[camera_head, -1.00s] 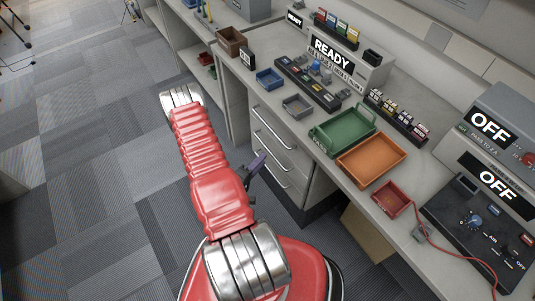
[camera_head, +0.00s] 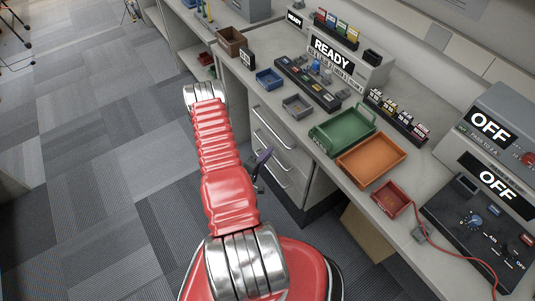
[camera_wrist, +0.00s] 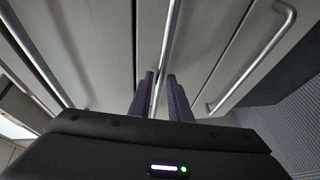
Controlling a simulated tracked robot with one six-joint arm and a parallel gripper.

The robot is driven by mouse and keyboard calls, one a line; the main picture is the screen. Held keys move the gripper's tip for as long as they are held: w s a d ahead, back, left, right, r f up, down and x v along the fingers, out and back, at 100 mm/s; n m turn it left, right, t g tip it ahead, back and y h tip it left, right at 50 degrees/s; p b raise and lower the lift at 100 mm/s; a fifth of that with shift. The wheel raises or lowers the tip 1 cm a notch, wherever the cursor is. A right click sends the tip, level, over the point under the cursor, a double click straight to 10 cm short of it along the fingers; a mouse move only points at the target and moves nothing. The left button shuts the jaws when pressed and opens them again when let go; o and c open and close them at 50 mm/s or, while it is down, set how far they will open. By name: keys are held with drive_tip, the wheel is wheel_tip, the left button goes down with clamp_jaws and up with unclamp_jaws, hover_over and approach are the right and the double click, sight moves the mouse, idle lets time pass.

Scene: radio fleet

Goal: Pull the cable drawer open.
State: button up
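A grey drawer cabinet under the bench has three stacked drawers with metal bar handles: upper (camera_head: 273,128), middle (camera_head: 272,151) and lower (camera_head: 268,177). All look shut, and no label shows which is the cable drawer. My gripper (camera_head: 262,162), partly hidden behind my red arm, is close to the drawer fronts. In the wrist view, the two purple fingers of my gripper (camera_wrist: 162,90) stand apart. The central handle (camera_wrist: 170,35) runs into the gap between them, with some room visible at the sides. Whether a finger touches it is unclear.
The bench top above holds a green tray (camera_head: 318,139), an orange tray (camera_head: 372,178), a red bin (camera_head: 391,199) and several devices. A cardboard-coloured box (camera_head: 367,235) is under the bench at right. Carpeted floor (camera_head: 90,180) to the left is clear.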

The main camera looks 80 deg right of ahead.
clamp_jaws()
drive_tip(key=shift+d, duration=0.1)
drive_tip(key=shift+a, duration=0.2)
